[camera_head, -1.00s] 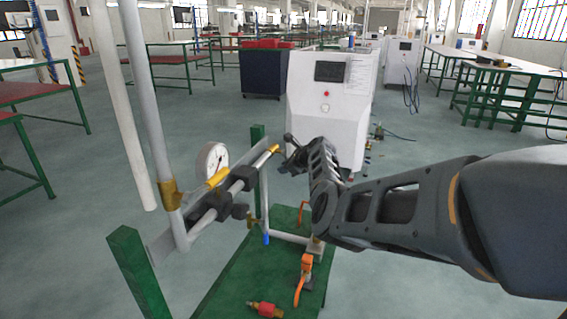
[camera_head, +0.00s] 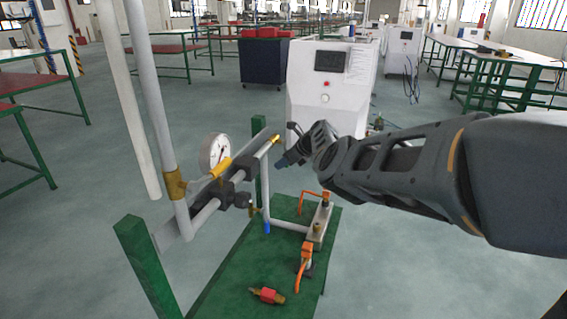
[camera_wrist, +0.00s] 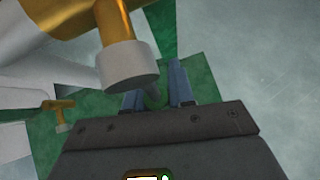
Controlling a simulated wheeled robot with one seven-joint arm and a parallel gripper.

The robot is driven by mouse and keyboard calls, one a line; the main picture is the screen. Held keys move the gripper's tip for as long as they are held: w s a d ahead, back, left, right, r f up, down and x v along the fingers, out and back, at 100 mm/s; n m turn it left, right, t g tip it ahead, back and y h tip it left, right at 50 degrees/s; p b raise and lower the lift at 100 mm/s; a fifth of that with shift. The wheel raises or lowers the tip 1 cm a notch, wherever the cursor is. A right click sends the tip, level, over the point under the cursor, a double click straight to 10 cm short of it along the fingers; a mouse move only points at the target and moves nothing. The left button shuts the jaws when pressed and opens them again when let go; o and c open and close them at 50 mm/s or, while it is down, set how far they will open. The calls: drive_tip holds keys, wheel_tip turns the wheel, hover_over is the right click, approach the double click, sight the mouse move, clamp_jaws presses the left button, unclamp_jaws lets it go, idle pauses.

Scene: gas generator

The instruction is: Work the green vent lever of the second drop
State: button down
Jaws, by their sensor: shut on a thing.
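My gripper (camera_head: 284,161) is beside the brass-tipped end of the pipe run in the head view. In the wrist view its two blue-grey fingers (camera_wrist: 157,92) are shut on a small green piece, which looks like the green vent lever (camera_wrist: 155,99). Most of the lever is hidden by the fingers and by a pale pipe end (camera_wrist: 128,68) in front of it. A brass fitting (camera_wrist: 115,20) joins that pipe end. The lever cannot be made out in the head view.
A pressure gauge (camera_head: 214,152) stands on the pipe run. A white cabinet (camera_head: 330,95) stands behind. Floor to the right is clear.

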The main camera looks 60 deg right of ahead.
drive_tip(key=shift+a+f, duration=0.15)
drive_tip(key=c, duration=1.1)
unclamp_jaws()
drive_tip(key=shift+o, duration=0.2)
drive_tip(key=shift+s+r+p, duration=0.3)
drive_tip(key=shift+r, duration=0.2)
drive_tip(key=p+v, duration=0.1)
drive_tip(key=v, duration=0.5)
drive_tip(key=shift+s+r, duration=0.25)
drive_tip(key=shift+s, duration=0.1)
